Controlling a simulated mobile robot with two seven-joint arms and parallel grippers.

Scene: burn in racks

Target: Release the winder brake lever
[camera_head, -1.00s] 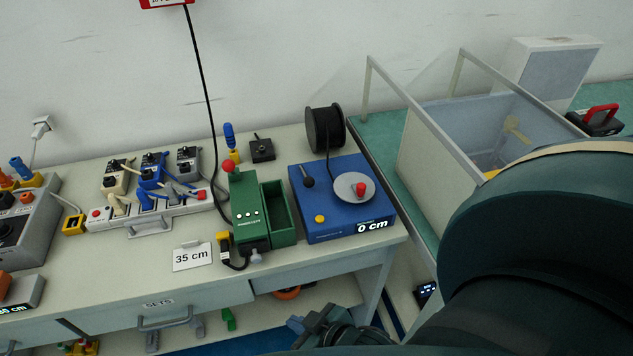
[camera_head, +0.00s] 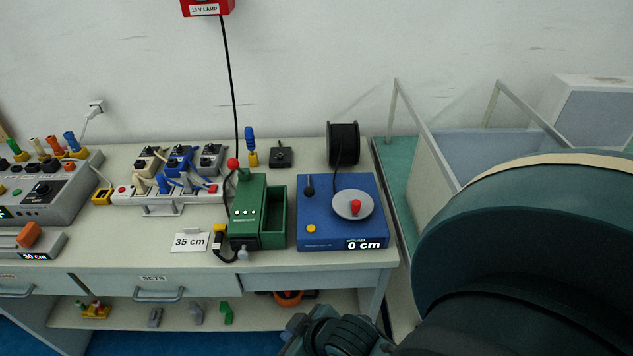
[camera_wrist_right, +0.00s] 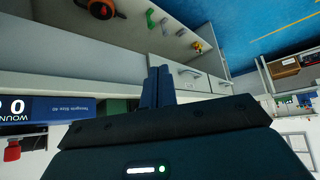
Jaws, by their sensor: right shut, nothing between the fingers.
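The blue winder (camera_head: 322,226) stands at the right end of the bench and its display reads 0 cm. On its top are a grey disc (camera_head: 346,207) with a red knob, a yellow button and a black lever (camera_head: 309,185) with a round knob, standing roughly upright. A black cable runs from the spool behind to the disc. My right gripper (camera_head: 296,326) is low in front of the bench's front edge, apart from the winder. In the right wrist view its two fingers (camera_wrist_right: 157,87) are together and empty, with the winder's side (camera_wrist_right: 62,110) at the left.
A green box (camera_head: 248,208) with an open bin stands left of the winder, near a 35 cm card (camera_head: 190,242). A black spool (camera_head: 343,144) is behind. Grey boxes with plugs fill the bench's left. A clear-walled enclosure (camera_head: 425,140) is at right. A shelf (camera_head: 175,314) lies below.

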